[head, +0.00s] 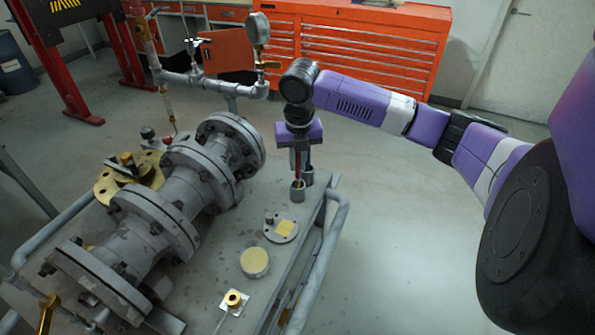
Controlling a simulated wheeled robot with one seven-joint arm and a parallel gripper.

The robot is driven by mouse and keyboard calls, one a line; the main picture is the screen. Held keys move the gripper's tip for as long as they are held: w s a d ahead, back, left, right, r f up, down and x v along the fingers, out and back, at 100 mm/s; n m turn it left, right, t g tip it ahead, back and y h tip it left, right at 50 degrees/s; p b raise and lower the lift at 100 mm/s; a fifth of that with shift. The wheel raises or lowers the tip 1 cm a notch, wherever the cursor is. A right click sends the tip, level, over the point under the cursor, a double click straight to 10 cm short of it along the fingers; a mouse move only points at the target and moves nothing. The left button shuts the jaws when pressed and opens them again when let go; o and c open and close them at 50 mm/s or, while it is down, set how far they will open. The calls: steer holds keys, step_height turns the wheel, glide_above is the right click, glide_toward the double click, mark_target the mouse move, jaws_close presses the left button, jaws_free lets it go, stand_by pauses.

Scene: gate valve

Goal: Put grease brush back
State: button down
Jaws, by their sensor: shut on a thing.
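My gripper (299,163) points down over the far right end of the grey bench top (222,270). It is shut on the grease brush (297,168), of which only a thin reddish strip shows between the fingers. A small grey cup (298,193) stands directly below, on the bench near its right edge. The brush's lower end is at the cup's mouth; I cannot tell how deep inside it is. My gripper hides most of the brush.
A flanged grey valve body (155,222) fills the bench's left side, with a pipe and gauge (257,30) behind. A small plate with a yellow pad (282,227), a round tin (255,262) and a brass fitting (234,298) lie nearer. A tube rail (318,255) runs along the right edge.

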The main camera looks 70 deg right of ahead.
mark_target(297, 177)
steer(key=shift+f, duration=1.9)
steer(key=c, duration=1.4)
jaws_free()
steer(key=shift+f, duration=0.1)
step_height(297, 177, up, 12)
steer(key=a, duration=0.1)
steer(key=shift+s+a, duration=0.15)
steer(key=shift+s, duration=0.25)
